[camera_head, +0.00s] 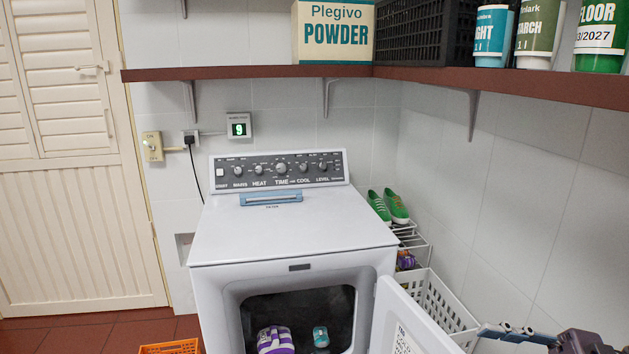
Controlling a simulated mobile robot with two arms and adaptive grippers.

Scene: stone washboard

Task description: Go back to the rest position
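My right gripper (497,330) shows at the bottom right edge, beside the open dryer door (412,325) and in front of the white tiled wall. Its blue-grey fingers point left and I cannot tell how far apart they are. I see nothing clearly held in it. My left gripper is not in view. The white dryer (292,230) stands in the middle with its door swung open to the right. Inside the drum lie a purple-and-white shoe (275,341) and a teal item (320,337), perhaps another shoe.
A white basket (437,305) and a rack with green shoes (388,207) stand right of the dryer. A brown shelf (250,73) with a powder box, black crate and bottles runs above. An orange basket (170,347) sits on the floor, left of the dryer.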

